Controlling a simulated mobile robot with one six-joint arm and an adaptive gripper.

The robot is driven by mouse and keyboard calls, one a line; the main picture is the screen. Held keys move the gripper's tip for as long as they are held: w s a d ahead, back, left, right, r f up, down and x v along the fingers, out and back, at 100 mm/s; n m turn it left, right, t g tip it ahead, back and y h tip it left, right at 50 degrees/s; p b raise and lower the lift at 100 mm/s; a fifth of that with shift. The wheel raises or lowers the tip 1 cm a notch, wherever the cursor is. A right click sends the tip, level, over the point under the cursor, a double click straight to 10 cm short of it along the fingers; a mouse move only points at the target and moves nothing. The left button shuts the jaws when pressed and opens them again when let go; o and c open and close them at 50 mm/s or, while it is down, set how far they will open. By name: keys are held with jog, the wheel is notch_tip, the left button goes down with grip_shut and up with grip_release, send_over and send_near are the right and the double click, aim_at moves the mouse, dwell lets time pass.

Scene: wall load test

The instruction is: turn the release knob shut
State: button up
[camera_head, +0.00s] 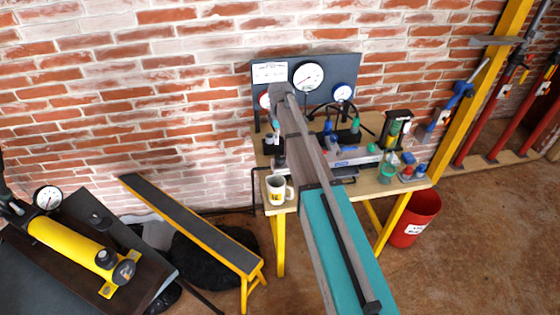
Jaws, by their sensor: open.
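I cannot pick out the release knob with certainty. A yellow cylinder (68,243) with a round gauge (47,198) lies on a dark stand at the far left, and a dark round fitting (124,272) sits at its near end. On the bench, blue- and green-topped fittings (355,126) stand below a gauge panel. My arm reaches across the bench from the bottom. Any contact with a fitting is unclear.
The dark panel (345,68) with several gauges stands at the bench's back. A white mug (277,190) is at the front left corner of the wooden bench (390,188). A red bin (414,218) stands right. A sloping yellow-edged bench (190,222) lies left.

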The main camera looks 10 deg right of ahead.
aim_at(280, 157)
jog(key=shift+s+f+b, duration=0.1)
jog(key=shift+f+b, duration=5.15)
jog(key=shift+f, duration=0.35)
